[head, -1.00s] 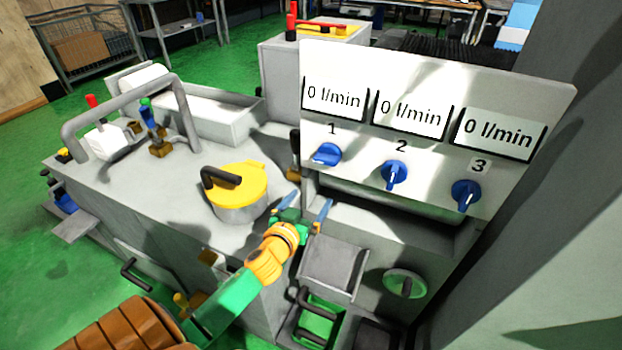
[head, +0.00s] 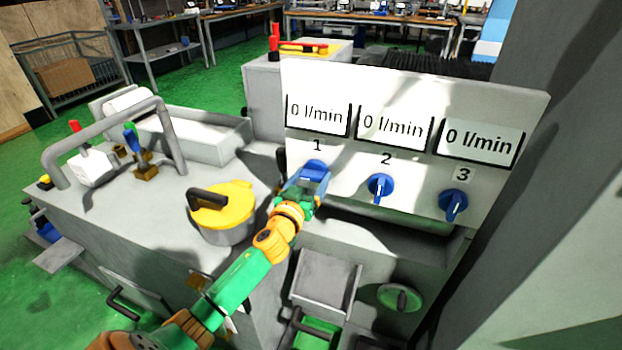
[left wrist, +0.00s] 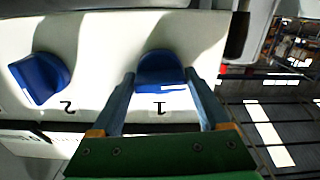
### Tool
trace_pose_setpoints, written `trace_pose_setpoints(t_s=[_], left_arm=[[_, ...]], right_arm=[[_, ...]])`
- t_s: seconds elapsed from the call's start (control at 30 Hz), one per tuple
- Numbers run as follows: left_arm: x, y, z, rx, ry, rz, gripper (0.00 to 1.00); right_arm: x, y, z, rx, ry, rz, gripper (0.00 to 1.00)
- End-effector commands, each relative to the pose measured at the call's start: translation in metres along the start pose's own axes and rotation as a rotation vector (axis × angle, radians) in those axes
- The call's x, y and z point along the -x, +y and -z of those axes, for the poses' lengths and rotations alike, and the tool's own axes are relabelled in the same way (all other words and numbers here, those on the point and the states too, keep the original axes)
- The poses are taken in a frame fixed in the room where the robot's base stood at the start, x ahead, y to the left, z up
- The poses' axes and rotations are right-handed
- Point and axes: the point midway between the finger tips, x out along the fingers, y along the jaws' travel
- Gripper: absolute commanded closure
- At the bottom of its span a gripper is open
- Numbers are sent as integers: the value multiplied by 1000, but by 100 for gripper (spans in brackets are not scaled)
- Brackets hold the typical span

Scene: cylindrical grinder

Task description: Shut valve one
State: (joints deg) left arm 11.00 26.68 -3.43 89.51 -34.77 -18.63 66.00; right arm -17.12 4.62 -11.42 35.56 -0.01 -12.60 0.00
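Valve one is a blue knob (head: 314,166) under the number 1 on the white panel (head: 420,207); my left gripper partly covers it in the head view. My left gripper (head: 312,180) is in front of it. In the left wrist view the two fingers (left wrist: 160,78) are apart, one on each side of the valve one knob (left wrist: 160,70), with their tips close to its sides. I cannot tell whether they touch it. The display above valve one (head: 317,115) reads 0 l/min. My right gripper is not in view.
Blue knobs two (head: 380,187) and three (head: 453,204) sit to the right on the panel, handles roughly upright. A yellow-lidded pot (head: 222,208) with a dark handle stands left of my left arm.

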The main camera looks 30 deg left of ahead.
Motion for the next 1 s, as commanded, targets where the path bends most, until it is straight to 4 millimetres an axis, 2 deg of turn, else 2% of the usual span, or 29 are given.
trace_pose_setpoints(t_s=[0.03, 0.1, 0.2, 0.57, 1.0], left_arm=[[0, 0, 0, 0, 0, 0, 38], [0, 0, 0, 0, 0, 0, 57], [0, 0, 0, 0, -1, 0, 78], [0, 0, 0, -79, -1, 0, 78], [0, 0, 0, -457, -2, 1, 78]], right_arm=[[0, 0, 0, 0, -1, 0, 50], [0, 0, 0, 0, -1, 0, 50], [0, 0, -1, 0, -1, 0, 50], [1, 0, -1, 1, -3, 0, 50], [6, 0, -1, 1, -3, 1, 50]])
